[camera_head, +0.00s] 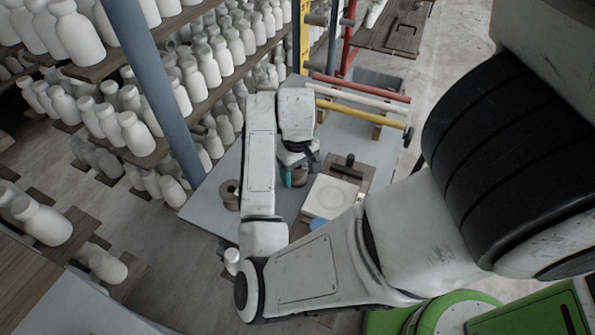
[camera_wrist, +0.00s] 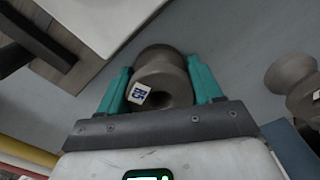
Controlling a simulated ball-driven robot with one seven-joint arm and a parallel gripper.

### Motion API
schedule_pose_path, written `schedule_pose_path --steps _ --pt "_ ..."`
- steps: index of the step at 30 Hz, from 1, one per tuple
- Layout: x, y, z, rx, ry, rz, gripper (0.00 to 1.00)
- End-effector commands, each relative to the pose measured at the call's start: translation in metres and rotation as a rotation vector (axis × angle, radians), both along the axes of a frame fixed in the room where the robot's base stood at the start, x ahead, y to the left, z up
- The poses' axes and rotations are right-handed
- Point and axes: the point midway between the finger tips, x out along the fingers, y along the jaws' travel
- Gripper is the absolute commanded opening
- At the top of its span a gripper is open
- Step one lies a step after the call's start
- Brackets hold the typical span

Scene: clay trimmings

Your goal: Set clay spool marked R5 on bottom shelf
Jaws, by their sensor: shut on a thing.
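The clay spool (camera_wrist: 160,65) is grey-brown, with a white label reading R5 in blue, seen in the wrist view. My gripper (camera_wrist: 163,80) has its two teal fingers on either side of the spool and is shut on it. In the head view my gripper (camera_head: 297,176) is small and partly hidden by my arm, over the pale table, left of the white square board. The held spool is hard to make out there. Which surface is the bottom shelf I cannot tell; racks of white bottles (camera_head: 140,132) stand at the left.
Another brown spool (camera_head: 229,194) stands on the pale table (camera_head: 205,200); a similar one shows at the right of the wrist view (camera_wrist: 292,78). A white square board (camera_head: 333,196) with a dark handle lies beside my gripper. Red, white and yellow bars (camera_head: 360,104) lie behind.

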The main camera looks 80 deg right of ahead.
Motion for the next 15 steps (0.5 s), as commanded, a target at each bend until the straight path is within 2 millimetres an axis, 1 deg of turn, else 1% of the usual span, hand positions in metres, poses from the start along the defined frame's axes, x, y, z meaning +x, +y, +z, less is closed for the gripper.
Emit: schedule_pose_path --steps 4,5,12,15 --pt "-0.0001 0.0 -0.0036 -0.001 0.001 0.0 0.25" --pt "-0.0001 -0.0001 -0.003 0.0 0.0 0.0 0.67" --pt "-0.0001 0.0 -0.0026 0.0 0.0 0.0 0.9" --pt "-0.0001 0.0 -0.0025 0.0 0.0 0.0 0.9"
